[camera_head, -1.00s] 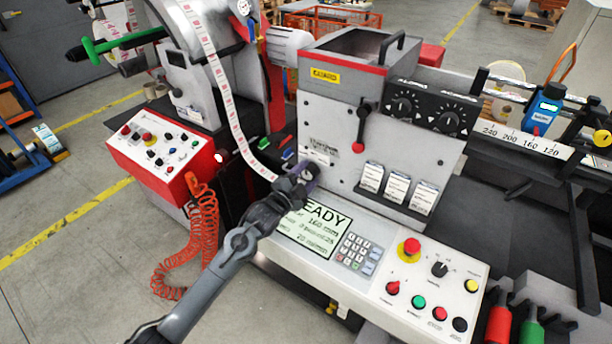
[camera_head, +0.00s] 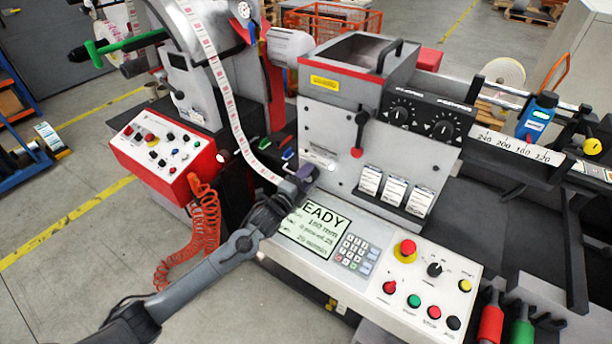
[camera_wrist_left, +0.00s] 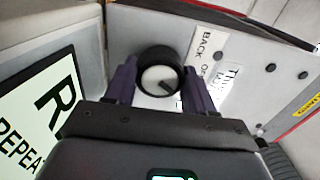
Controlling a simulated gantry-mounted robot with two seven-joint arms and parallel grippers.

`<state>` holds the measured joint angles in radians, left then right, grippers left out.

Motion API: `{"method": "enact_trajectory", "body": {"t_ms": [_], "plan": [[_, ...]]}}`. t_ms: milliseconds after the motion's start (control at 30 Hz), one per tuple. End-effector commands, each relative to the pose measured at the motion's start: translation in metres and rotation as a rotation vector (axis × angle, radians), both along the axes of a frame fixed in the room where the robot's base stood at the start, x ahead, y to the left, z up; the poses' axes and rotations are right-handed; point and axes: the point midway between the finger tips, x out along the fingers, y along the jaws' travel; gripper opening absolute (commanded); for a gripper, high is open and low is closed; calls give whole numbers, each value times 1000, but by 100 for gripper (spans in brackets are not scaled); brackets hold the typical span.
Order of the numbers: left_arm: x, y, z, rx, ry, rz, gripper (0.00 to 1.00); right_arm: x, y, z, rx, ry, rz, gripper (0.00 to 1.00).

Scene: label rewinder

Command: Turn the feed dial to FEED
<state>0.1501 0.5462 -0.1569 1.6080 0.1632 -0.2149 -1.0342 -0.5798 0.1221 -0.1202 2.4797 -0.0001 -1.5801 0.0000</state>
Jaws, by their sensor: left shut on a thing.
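The feed dial (camera_wrist_left: 160,74) is a round black knob with a pale face and a dark mark on it. In the left wrist view it stands between the two dark purple fingers of my left gripper (camera_wrist_left: 155,90), which is shut on it from both sides. In the head view my left gripper (camera_head: 304,176) is at the lower left of the grey machine front (camera_head: 338,135), hiding the dial there. A label beginning "BACK" (camera_wrist_left: 206,52) is right of the dial. The word FEED cannot be read. My right gripper is not in view.
The display (camera_head: 315,228) and keypad (camera_head: 356,251) lie just below my left gripper. A red emergency button (camera_head: 406,247) and other knobs are farther right. The white label web (camera_head: 236,125) runs down close to the gripper. A red-sided control box (camera_head: 165,150) stands left.

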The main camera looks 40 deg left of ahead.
Motion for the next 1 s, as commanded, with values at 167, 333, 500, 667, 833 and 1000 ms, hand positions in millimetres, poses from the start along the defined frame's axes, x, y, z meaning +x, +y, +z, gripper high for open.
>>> {"method": "enact_trajectory", "body": {"t_ms": [167,333,500,667,833,1000], "plan": [[0,0,1,79,8,0,24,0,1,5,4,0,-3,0],[0,0,0,116,11,0,24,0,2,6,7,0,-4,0],[0,0,0,128,12,0,24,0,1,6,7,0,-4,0],[0,0,0,129,13,0,24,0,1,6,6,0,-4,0],[0,0,0,129,13,0,60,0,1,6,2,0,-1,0],[0,0,0,128,12,0,80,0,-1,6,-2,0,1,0]]}}
